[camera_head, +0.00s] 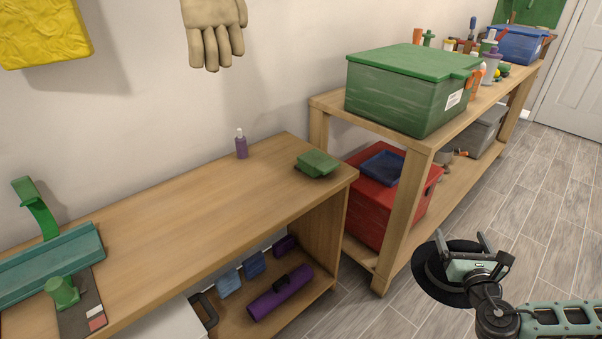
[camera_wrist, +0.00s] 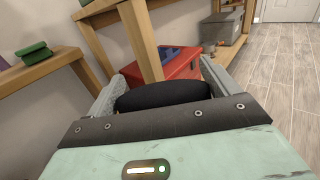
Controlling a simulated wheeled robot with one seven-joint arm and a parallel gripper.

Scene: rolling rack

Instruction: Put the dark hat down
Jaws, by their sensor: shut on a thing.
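The dark hat (camera_head: 431,276) is black with a round brim and is at the lower right of the head view, in the air above the floor. My gripper (camera_head: 462,247) is shut on the hat, with its two fingers showing above the brim. In the wrist view the hat (camera_wrist: 162,95) is a dark rounded shape between the gripper's fingers (camera_wrist: 160,88). Part of the hat is hidden behind my gripper.
A wooden bench (camera_head: 215,205) stands at left, with a green object (camera_head: 318,164) and a purple bottle (camera_head: 241,146) on it. A wooden rack (camera_head: 402,220) holds a green bin (camera_head: 405,96) above a red bin (camera_head: 375,210). The bench's middle is bare. Grey floor (camera_head: 545,200) is open at right.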

